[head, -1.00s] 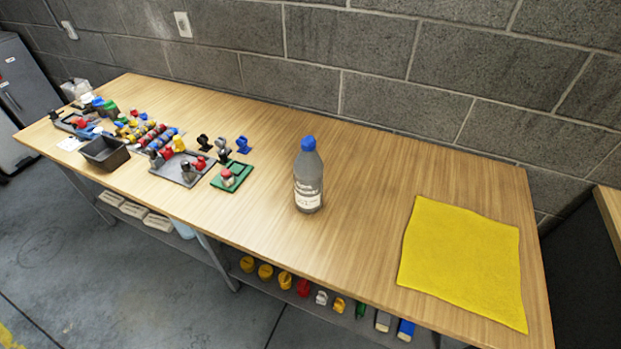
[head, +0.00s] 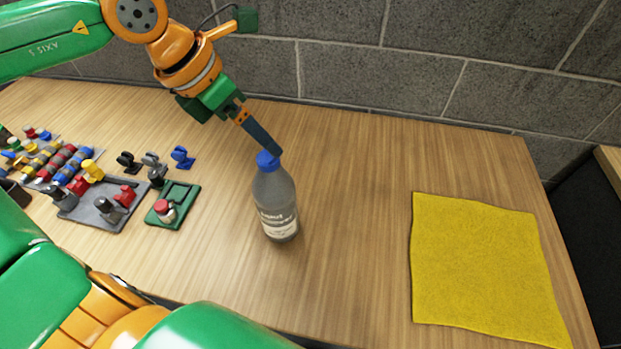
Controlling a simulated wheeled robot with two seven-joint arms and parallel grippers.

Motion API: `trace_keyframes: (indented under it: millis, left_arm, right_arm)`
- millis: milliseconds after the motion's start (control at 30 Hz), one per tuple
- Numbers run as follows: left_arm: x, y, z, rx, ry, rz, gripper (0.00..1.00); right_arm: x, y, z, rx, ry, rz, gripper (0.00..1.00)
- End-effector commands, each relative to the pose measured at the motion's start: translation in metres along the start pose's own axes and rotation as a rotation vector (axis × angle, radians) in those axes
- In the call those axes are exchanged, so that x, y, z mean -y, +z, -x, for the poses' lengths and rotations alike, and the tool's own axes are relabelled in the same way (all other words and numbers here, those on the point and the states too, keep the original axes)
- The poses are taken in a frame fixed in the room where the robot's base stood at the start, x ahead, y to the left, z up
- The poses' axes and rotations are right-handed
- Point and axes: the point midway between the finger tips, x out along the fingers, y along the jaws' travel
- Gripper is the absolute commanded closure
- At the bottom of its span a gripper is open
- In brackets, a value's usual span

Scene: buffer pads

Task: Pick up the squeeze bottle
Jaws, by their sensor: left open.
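The squeeze bottle (head: 275,200) is grey with a blue cap and a white label. It stands upright near the middle of the wooden table. My left gripper (head: 273,147) reaches down from the upper left, with its dark fingers at the blue cap. It is open. The fingers overlap in this view, and I cannot tell whether they touch the cap. My right gripper is not in view.
A yellow cloth (head: 485,265) lies flat at the right of the table (head: 355,200). A green tray (head: 180,195) and a grey tray (head: 125,220) with small parts are left of the bottle. The table between bottle and cloth is clear.

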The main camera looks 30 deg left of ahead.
Motion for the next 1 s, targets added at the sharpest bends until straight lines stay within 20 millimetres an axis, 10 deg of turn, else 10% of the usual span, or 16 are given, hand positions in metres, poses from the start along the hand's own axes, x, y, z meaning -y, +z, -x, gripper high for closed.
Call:
trace_keyframes:
  millis: [700,1000]
  left_arm:
    - [-0.005,-0.007,-0.069,-0.044,0.041,-0.042,0.15]
    - [-0.005,-0.007,-0.069,-0.044,0.040,-0.041,0.94]
  right_arm:
    - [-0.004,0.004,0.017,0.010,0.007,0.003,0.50]
    - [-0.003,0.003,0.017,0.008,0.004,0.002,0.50]
